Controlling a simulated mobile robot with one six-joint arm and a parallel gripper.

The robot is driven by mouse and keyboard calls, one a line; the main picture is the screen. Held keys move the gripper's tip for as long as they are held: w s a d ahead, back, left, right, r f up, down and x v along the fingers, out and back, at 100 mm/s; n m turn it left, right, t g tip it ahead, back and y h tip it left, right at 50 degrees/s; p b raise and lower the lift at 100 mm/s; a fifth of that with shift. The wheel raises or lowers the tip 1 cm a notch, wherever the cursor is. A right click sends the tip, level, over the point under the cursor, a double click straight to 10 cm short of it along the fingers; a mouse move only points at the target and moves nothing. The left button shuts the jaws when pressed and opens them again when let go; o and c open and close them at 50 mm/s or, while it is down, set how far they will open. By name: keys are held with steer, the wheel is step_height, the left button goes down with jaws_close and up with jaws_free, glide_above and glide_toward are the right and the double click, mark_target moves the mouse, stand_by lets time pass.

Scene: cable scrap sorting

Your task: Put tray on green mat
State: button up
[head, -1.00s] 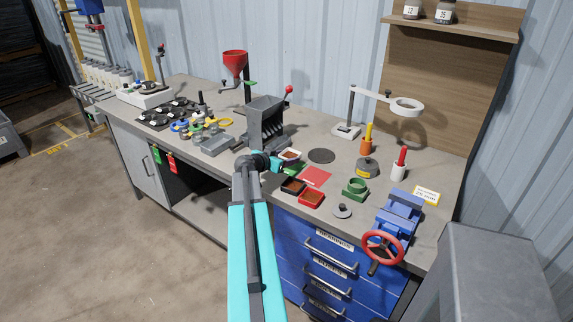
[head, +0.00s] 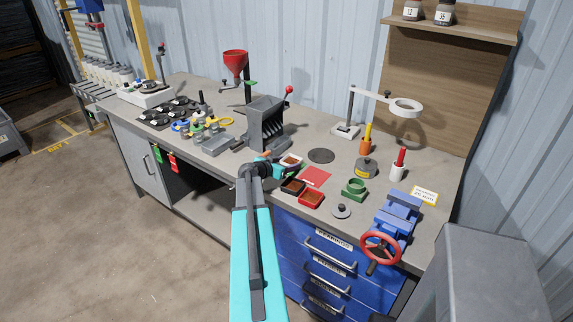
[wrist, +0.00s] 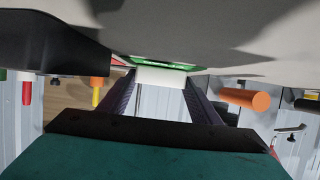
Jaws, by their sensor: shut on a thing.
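The white tray (head: 291,160) holds brown material and sits at the tip of my gripper (head: 277,166). My gripper is shut on it; in the wrist view its pale wall (wrist: 160,77) lies between the two fingers. The green mat shows in the wrist view as a green strip (wrist: 150,62) just beyond the tray, close to the bench surface. In the head view the tray and gripper cover most of the mat. I cannot tell whether the tray touches it.
A red mat (head: 316,176) lies to the right. A grey granulator (head: 264,125) stands behind left.

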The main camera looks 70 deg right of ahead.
steer(key=shift+f, duration=0.1)
steer(key=o, duration=1.1)
steer(key=shift+r, duration=0.2)
steer(key=shift+w+a+r+b, duration=0.1)
steer(key=shift+a+b, duration=0.25)
steer(key=shift+a, duration=0.2)
steer(key=b+v, duration=0.4)
steer(key=v, duration=0.7)
steer(key=shift+r, duration=0.1)
